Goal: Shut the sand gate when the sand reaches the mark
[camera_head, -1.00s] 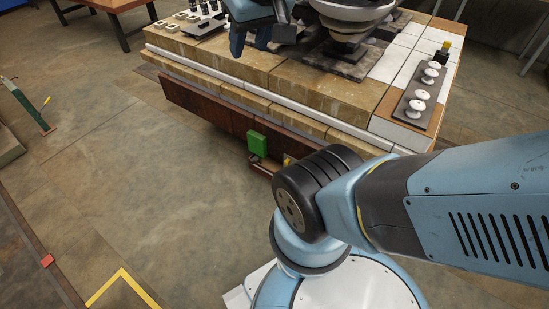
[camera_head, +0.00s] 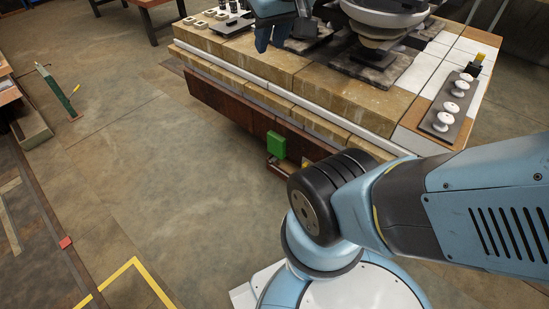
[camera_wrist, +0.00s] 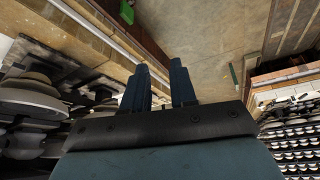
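No sand, sand gate or level mark can be told for sure in these views. A green slanted post (camera_head: 57,91) with a small yellow piece stands on the floor at the left; a green upright also shows in the wrist view (camera_wrist: 235,74). A green box (camera_head: 276,144) sits low at the bench's front, beside a reddish bracket. I cannot tell whether either belongs to the gate. My gripper (camera_wrist: 160,66) has two dark blue fingers apart, with nothing between them. Its fingers point over the bench edge and floor. In the head view it is partly cut off at the top.
White insulators (camera_head: 455,98) stand on a plate at the right.

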